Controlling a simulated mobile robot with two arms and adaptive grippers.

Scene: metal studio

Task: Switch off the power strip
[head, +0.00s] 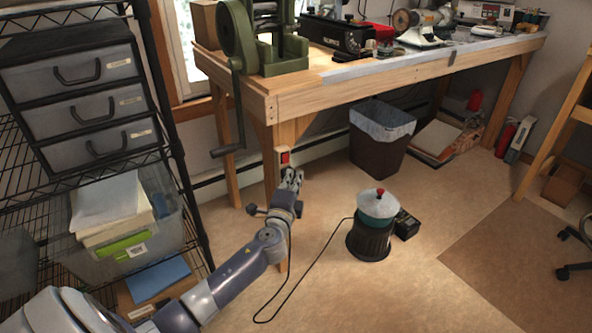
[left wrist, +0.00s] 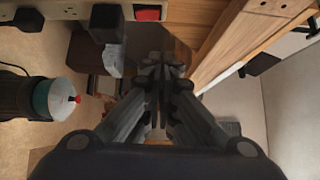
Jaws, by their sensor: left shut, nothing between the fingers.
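The power strip (head: 279,153) is a pale strip fixed to the front leg of the workbench, with a red rocker switch (head: 285,157) on it. In the left wrist view the strip (left wrist: 75,11) runs along the top edge, with the red switch (left wrist: 148,13) at its right end and black plugs (left wrist: 106,22) beside it. I cannot tell which way the rocker is tipped. My left gripper (head: 293,176) is shut and empty, just below the switch in the head view. Its fingers (left wrist: 158,75) show apart from the switch in the wrist view. My right gripper is not in view.
The wooden workbench (head: 400,77) carries a green machine (head: 270,45) above the strip. A pot-like device (head: 377,205) with a red knob stands on the floor, a black cord beside it. A wire shelf with drawers (head: 88,110) stands left. A dark bin (head: 380,143) is under the bench.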

